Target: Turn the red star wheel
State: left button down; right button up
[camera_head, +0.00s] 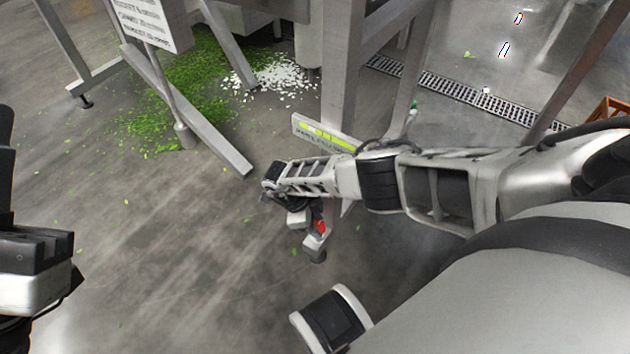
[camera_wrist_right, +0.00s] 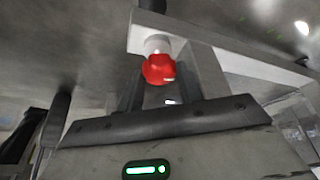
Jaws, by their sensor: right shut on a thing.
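The red star wheel (camera_head: 320,227) shows as a small red patch by the end of my right arm in the head view, mostly hidden by the hand. In the right wrist view the red star wheel (camera_wrist_right: 158,69) sits on a short white stem at a grey metal frame. My right gripper (camera_wrist_right: 161,86) is shut on it, with a dark finger on each side. The same right gripper (camera_head: 308,220) points down and away from the camera in the head view. Part of my left arm shows at the left edge; I cannot make out its fingers.
Steel legs and a slanting foot bar (camera_head: 195,122) of a machine stand behind the hand. A label plate (camera_head: 324,134) is close behind my right forearm. Green leaf scraps (camera_head: 180,85) and white bits (camera_head: 280,75) lie on the floor. A drain grate (camera_head: 455,88) runs behind. The floor at left centre is mostly clear.

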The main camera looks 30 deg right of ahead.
dwell(0.5)
jog(key=o, duration=1)
jog(key=shift+d, duration=0.1)
jog(key=shift+w, duration=0.1)
jog(key=shift+d, duration=0.1)
